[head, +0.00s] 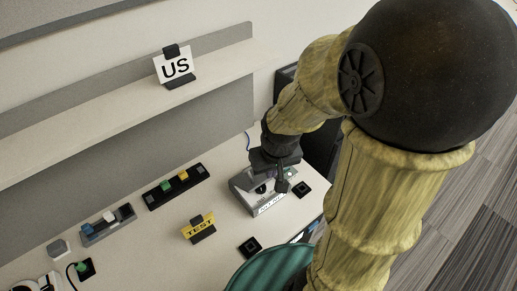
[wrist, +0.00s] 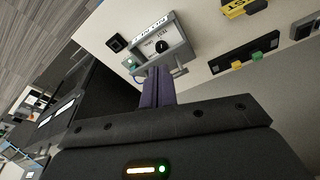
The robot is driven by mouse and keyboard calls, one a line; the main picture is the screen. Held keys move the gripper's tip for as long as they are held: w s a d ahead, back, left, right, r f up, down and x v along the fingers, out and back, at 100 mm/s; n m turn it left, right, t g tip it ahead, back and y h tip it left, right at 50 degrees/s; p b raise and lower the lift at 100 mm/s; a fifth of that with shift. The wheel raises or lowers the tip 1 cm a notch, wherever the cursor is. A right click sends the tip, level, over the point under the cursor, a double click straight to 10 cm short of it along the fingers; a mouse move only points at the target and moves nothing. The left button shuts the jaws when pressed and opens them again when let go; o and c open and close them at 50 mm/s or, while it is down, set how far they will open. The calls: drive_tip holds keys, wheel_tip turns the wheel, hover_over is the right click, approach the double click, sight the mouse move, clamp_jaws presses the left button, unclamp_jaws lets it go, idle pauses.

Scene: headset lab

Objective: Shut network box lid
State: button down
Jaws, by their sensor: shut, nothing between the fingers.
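A grey box (head: 243,190) with a white labelled front sits on the desk near its right end. It also shows in the wrist view (wrist: 172,29), with a pale face, dark print and a black round knob. It may be the network box; I cannot make out a separate lid or tell its angle. My gripper (head: 282,184) is over the box in the head view and hides part of it. In the wrist view my gripper (wrist: 158,72) has its dark purple fingers together and empty, by the box's near edge. Whether they touch it is unclear.
A yellow TEST sign (head: 198,227) stands left of the box. Black square pieces (head: 301,189) lie close by it. A black strip with coloured blocks (head: 176,187) and a grey tray (head: 108,225) are further left. A shelf with a US sign (head: 174,68) is above.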

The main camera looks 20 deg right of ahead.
drive_tip(key=w+r+n+g+p, duration=0.1)
drive_tip(key=w+p, duration=0.3)
drive_tip(key=w, duration=0.4)
drive_tip(key=w+r+n+g+p, duration=0.1)
drive_tip(key=w+r+n+p, duration=0.2)
drive_tip(key=w, duration=0.5)
drive_tip(key=shift+w+a+p, duration=0.3)
drive_tip(key=shift+w+p, duration=0.1)
drive_tip(key=shift+p, duration=0.4)
wheel_tip(320, 180, down, 13)
drive_tip(key=s+d+p, duration=0.1)
drive_tip(key=s+p, duration=0.1)
drive_tip(key=p, duration=0.3)
drive_tip(key=shift+s+r, duration=0.15)
drive_tip(key=shift+s, duration=0.15)
drive_tip(key=shift+d, duration=0.2)
